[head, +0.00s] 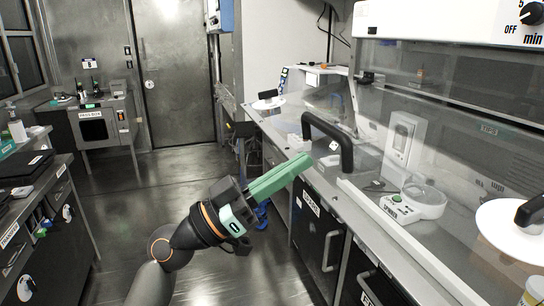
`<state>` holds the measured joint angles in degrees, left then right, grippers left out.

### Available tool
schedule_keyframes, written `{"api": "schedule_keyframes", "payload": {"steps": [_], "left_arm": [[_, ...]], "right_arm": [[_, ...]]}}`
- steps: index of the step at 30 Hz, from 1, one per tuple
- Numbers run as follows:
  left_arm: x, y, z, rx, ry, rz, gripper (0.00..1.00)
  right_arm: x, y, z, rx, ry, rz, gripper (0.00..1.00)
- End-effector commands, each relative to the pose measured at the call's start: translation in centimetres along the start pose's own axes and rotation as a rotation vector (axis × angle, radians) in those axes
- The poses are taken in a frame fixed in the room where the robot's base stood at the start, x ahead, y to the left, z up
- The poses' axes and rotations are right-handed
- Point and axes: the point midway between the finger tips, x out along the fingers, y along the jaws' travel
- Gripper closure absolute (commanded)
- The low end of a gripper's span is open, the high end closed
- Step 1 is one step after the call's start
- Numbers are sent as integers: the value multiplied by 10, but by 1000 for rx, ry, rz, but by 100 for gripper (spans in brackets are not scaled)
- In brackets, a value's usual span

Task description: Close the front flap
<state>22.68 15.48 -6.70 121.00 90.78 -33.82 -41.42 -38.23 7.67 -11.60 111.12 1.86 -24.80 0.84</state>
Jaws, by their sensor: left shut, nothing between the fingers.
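The front flap (375,125) looks like a large see-through panel under the white cabinet hood, tilted out over the bench. Its exact edges are hard to make out. A thick black bar handle (347,144) stands at its left end. My left gripper (303,162) has green fingers, is shut and empty, and points up and right. Its tips show just below and left of the black handle in the picture; I cannot tell whether they touch it. My right gripper is not in view.
A white device with a clear bowl (414,203) stands on the bench behind the panel. A white disc with a black handle (512,232) is at the right edge. Dark cupboards (315,235) line the bench front. The floor (150,190) in the aisle is clear.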

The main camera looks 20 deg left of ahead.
Motion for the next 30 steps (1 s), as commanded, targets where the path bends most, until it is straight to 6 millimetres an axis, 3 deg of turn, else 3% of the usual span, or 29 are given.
{"api": "schedule_keyframes", "payload": {"steps": [6,21,30], "left_arm": [[-7,0,17,0,2,1,100],[-8,0,19,2,4,1,100],[-10,2,31,1,24,1,100]], "right_arm": [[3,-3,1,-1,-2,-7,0],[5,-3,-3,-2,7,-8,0],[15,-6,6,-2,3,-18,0]]}}
